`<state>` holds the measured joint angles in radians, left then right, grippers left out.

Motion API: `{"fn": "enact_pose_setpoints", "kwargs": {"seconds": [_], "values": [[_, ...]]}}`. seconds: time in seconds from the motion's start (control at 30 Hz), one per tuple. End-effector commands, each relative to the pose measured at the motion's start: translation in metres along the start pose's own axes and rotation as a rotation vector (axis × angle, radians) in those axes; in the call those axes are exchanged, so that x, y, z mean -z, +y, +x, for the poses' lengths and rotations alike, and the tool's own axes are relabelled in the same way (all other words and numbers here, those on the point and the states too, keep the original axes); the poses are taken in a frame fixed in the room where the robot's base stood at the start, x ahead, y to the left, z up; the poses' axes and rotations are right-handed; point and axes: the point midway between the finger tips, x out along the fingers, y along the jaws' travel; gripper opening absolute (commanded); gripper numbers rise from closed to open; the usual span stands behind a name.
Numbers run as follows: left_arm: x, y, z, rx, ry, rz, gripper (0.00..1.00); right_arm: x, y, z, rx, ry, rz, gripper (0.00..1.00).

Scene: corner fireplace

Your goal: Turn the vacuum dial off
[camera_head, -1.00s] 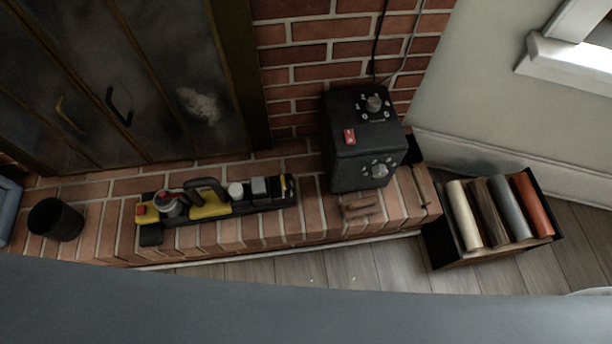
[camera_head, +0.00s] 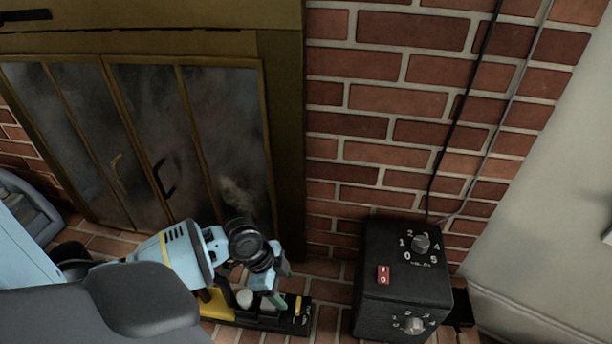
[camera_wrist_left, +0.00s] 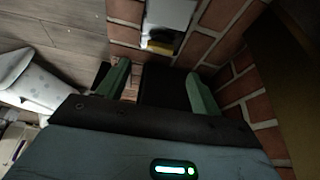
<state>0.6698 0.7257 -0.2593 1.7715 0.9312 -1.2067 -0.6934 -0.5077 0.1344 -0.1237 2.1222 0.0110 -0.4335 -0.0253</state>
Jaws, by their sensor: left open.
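A black control box (camera_head: 385,300) stands on the brick hearth at the lower right of the head view. Its top has a grey dial (camera_head: 421,243) ringed by numbers and a red switch (camera_head: 384,275). Its front has a second grey dial (camera_head: 413,326). I cannot read which dial is the vacuum one. My left gripper (camera_head: 281,286) is open, left of the box and apart from it, over the yellow and black tool set. In the left wrist view, its green fingers (camera_wrist_left: 158,88) stand apart, with a dark area between them. My right gripper is not in view.
The yellow and black tool set (camera_head: 240,317) lies on the hearth, partly hidden by my left arm. Glass fireplace doors (camera_head: 150,145) are behind it. Two cables (camera_head: 466,135) run up the brick wall from behind the box. A pale wall (camera_head: 550,240) is at right.

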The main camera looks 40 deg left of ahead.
Motion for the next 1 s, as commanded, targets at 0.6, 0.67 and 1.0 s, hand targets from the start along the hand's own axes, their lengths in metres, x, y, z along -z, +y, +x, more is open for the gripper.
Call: {"fn": "enact_pose_setpoints", "kwargs": {"seconds": [0.6, 0.67, 1.0], "values": [[-0.001, 0.001, 0.072, 0.001, 0.000, -0.002, 0.65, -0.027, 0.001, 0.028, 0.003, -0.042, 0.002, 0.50], [0.000, 0.001, 0.075, 0.002, 0.001, -0.002, 0.65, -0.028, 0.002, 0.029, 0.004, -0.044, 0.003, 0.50], [0.000, 0.000, 0.078, 0.003, 0.000, -0.001, 0.65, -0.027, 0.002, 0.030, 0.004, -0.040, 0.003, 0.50]]}}
